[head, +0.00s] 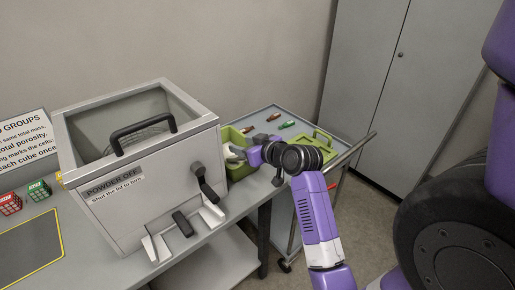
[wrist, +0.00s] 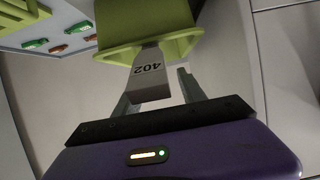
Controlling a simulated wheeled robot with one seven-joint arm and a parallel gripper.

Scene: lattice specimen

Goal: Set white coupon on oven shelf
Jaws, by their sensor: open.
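My gripper (wrist: 158,88) is open, with one finger on each side of the coupon's near end. The left finger looks close to the coupon, and a gap shows on the right; contact cannot be told. In the head view my gripper (head: 238,152) is at the green bin (head: 240,172), and the coupon is hard to make out there. No oven or shelf can be identified.
A grey lidded box (head: 150,190) labelled POWDER OFF stands on the bench left of the bin. Red (head: 10,203) and green (head: 39,190) cubes sit far left.

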